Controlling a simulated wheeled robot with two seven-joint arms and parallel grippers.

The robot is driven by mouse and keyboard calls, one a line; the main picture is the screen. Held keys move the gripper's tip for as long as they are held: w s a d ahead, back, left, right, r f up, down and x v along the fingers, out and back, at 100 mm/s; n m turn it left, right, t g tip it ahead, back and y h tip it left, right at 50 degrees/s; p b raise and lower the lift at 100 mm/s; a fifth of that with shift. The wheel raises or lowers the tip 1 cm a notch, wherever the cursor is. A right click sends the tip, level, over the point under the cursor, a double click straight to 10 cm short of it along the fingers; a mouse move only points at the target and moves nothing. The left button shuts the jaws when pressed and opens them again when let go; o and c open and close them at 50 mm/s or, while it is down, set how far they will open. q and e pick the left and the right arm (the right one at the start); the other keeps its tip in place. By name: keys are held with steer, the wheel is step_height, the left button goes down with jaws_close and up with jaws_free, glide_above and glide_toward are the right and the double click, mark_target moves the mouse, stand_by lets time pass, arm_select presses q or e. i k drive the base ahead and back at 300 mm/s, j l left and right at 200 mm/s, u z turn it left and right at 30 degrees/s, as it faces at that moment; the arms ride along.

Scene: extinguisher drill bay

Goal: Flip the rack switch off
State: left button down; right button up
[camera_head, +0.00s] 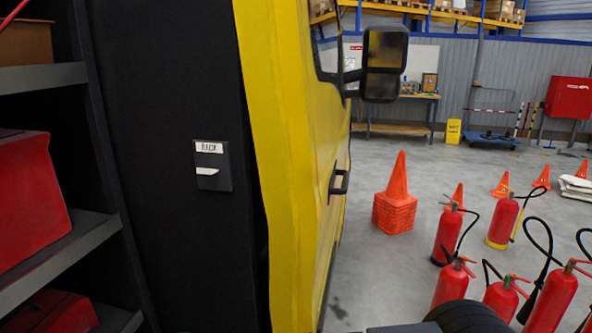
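The rack switch (208,171) is a small white lever on a dark plate. The plate is fixed to a tall black panel (185,80) left of the yellow vehicle body. A white label (209,147) above the lever seems to read "RACK". I cannot tell from this view whether the switch is on or off.
Shelves (45,78) with red cases (30,200) stand at the left. The yellow vehicle (275,150) has a mirror (384,62) jutting right.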

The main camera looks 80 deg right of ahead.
mark_target(204, 171)
steer(key=z, duration=2.25)
